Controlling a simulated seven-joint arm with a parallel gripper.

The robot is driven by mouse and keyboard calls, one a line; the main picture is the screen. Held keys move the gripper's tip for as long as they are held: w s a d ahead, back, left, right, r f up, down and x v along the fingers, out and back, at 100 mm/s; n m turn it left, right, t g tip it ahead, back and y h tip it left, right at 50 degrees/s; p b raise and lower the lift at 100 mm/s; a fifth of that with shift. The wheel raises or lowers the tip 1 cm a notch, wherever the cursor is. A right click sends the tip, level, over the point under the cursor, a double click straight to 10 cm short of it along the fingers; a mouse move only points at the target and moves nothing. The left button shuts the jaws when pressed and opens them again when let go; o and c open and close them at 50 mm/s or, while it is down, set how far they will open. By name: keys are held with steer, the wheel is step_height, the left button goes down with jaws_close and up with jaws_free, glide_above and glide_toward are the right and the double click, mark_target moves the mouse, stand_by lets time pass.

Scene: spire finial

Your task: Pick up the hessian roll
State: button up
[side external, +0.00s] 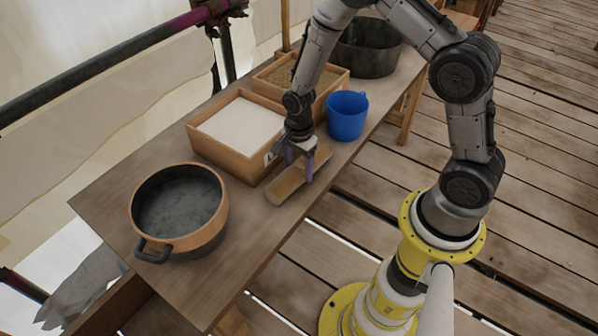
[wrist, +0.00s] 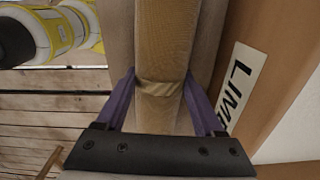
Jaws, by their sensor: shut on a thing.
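The hessian roll (side external: 288,184) is a tan cylinder lying on the wooden bench, close to its front edge. My gripper (side external: 302,176) reaches down over the roll from above. Its purple fingers (wrist: 160,97) are shut on the roll, one on each side. In the side view the roll looks to be at bench height; I cannot tell whether it is clear of the bench.
A wooden box of white powder (side external: 201,146), with a label partly reading "LIM", stands close beside the roll. A sand-filled box (side external: 341,87), a blue bucket (side external: 347,117) and a dark tub (side external: 366,62) stand behind. A round pot (side external: 219,225) stands at the near left.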

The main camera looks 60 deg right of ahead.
jaws_close()
steer(key=shift+r, duration=0.1)
